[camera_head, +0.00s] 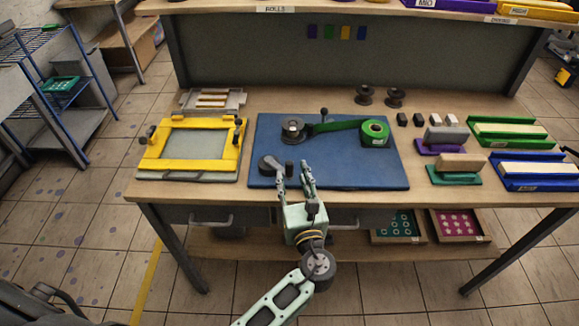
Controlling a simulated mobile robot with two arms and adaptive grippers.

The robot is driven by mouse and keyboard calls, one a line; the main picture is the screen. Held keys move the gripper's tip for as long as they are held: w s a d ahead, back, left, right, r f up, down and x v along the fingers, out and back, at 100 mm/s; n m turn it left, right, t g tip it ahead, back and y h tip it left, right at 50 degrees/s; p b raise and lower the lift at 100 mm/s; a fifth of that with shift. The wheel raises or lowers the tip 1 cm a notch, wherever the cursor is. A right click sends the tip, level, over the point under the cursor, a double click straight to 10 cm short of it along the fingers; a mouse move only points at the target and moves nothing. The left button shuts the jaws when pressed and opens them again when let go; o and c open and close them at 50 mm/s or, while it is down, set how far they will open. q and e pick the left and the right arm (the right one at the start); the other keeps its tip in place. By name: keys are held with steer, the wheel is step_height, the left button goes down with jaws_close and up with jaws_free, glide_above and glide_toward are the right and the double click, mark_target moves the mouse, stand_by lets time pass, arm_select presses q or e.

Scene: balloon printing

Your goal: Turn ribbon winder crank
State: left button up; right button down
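A ribbon winder on the blue mat (345,172) has a dark reel (293,129). A green ribbon (338,126) runs from near it to a green roll (375,132). At the mat's front left lies a dark round part (269,163) with a short upright knob (289,166) beside it, which looks like the crank and its handle. My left gripper (293,171) is over the mat's front edge, fingers spread. The knob shows between the fingertips; I cannot tell whether they touch it. My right gripper is out of view.
A yellow frame (193,168) lies on the table left of the mat. Small blocks, purple and green stamp pads, and green and blue trays (530,168) fill the right side. A shelf (350,8) overhangs the back. Drawers hang below the front edge.

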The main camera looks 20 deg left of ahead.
mark_target(290, 172)
arm_select(q)
steer(key=shift+x, duration=1.85)
jaws_close()
